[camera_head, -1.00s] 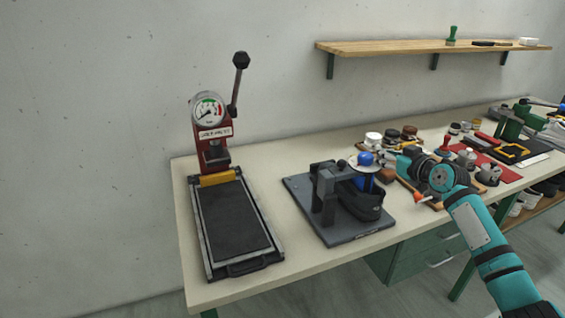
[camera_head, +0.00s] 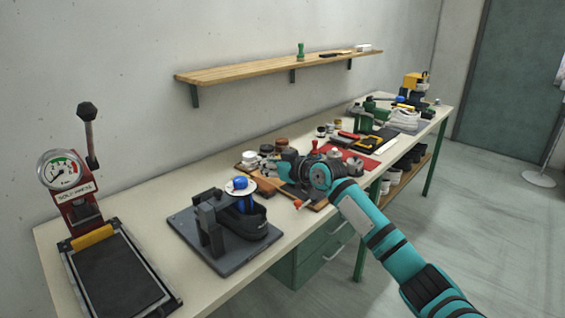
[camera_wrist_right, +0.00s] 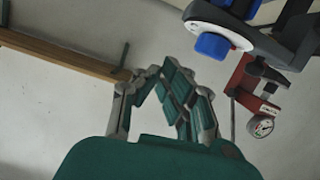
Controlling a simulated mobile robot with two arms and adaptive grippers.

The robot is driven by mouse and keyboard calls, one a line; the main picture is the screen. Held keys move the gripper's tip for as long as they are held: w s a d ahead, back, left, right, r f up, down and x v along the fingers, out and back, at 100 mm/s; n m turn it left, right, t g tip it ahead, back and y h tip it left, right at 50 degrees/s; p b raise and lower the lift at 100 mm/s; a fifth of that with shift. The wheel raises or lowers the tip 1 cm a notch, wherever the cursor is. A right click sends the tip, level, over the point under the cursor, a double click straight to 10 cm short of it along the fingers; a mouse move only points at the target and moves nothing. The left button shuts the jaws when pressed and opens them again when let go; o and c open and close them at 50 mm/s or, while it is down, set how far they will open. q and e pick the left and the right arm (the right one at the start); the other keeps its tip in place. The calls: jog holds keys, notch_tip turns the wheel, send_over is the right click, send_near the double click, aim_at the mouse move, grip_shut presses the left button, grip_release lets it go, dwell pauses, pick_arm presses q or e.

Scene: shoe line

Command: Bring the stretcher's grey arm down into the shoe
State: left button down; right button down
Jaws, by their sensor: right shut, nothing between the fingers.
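The stretcher stands on its dark grey base plate (camera_head: 190,223), with a grey upright (camera_head: 211,228) on it. A black shoe (camera_head: 252,226) sits beside the upright. A pale disc with a blue knob (camera_head: 240,183) is above the shoe, with a blue stem (camera_head: 246,204) under it. The stretcher's grey arm is hard to tell apart from the upright. In the right wrist view, the blue knob (camera_wrist_right: 212,45) shows at the upper right. My right gripper (camera_wrist_right: 165,72) is shut and empty, to the right of the stretcher in the head view and clear of the knob. My left gripper is out of view.
A red press with a gauge (camera_head: 62,170) and black tray (camera_head: 115,280) stands at the left. Jars, tools and a red mat (camera_head: 358,160) crowd the bench beyond my right arm. A wooden shelf (camera_head: 270,70) is on the wall. Bare bench top lies between press and stretcher.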

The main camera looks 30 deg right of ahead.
jog(key=b+v, duration=0.1)
jog(key=v, duration=0.5)
jog(key=shift+s+r, duration=0.25)
jog(key=shift+a+f, duration=0.1)
